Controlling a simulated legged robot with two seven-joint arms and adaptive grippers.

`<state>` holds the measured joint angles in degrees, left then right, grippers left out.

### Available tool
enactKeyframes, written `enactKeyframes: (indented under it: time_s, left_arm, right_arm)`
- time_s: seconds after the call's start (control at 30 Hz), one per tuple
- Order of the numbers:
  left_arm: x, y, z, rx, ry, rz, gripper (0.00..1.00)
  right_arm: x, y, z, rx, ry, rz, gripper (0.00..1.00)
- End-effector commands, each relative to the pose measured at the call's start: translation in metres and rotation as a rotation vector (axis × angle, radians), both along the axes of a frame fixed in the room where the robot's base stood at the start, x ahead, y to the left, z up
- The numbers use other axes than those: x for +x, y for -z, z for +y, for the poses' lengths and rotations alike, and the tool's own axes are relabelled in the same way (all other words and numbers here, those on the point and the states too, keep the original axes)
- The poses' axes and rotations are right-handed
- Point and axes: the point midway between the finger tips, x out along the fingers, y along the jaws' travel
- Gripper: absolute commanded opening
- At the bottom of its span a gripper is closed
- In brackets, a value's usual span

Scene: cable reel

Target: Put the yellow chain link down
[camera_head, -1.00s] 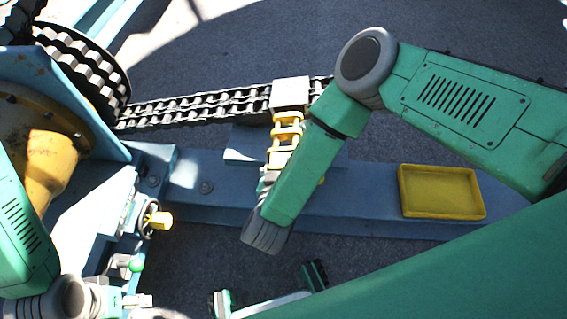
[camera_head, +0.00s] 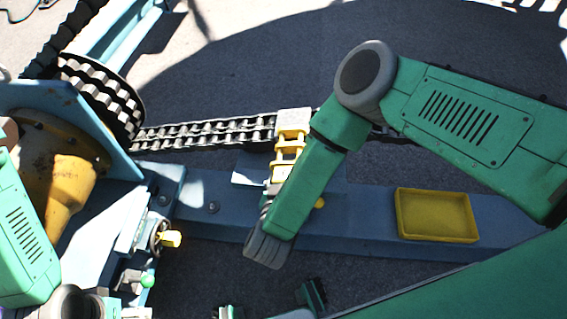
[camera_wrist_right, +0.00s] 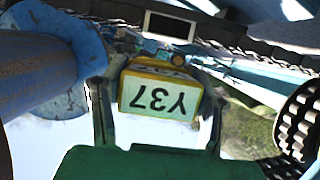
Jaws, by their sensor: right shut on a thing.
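The yellow chain link (camera_head: 288,145) stands in front of the dark chain (camera_head: 215,132), with a pale block at its upper end. It also shows in the right wrist view as a yellow-rimmed piece (camera_wrist_right: 151,72) with a white plate marked Y37. My right gripper (camera_wrist_right: 160,85) is shut on it, one finger on each side. In the head view, my right forearm hides most of that gripper. I cannot tell whether the link touches the chain. My left gripper (camera_head: 268,301) is open and empty at the bottom edge, partly cut off.
A yellow tray (camera_head: 402,232) lies empty on the blue beam (camera_head: 355,218), right of my right forearm. A black-and-white toothed wheel (camera_head: 105,92) and a machine with a yellow hub (camera_head: 68,185) stand at the left.

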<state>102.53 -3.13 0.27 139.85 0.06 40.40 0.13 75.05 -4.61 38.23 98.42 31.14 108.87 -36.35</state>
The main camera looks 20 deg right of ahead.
Motion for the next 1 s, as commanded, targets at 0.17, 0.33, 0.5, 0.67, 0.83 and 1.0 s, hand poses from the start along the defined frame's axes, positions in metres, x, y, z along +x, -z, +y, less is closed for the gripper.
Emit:
enactKeyframes:
  time_s: [0.17,0.33,0.5,0.67,0.83,1.0]
  left_arm:
    - [0.0,0.001,0.0,0.0,0.0,0.0,0.67]
    - [0.0,0.001,0.0,0.0,0.0,0.0,0.67]
    - [0.0,0.001,0.0,0.0,0.0,0.0,0.67]
    - [0.0,0.001,0.0,0.0,0.0,0.0,0.67]
    - [0.0,0.001,0.0,0.0,0.0,0.0,0.67]
    - [0.0,0.001,0.0,0.0,0.0,0.0,0.67]
  right_arm:
    - [0.0,0.0,0.0,0.0,0.0,-0.002,0.08]
    - [0.008,-0.007,-0.004,0.0,-0.017,-0.005,0.08]
    - [0.033,-0.038,-0.021,-0.001,-0.107,-0.009,0.08]
    - [0.058,-0.086,-0.047,-0.004,-0.238,-0.01,0.08]
    - [0.066,-0.138,-0.075,-0.003,-0.359,-0.005,0.08]
    - [0.059,-0.177,-0.095,-0.001,-0.441,-0.004,0.08]
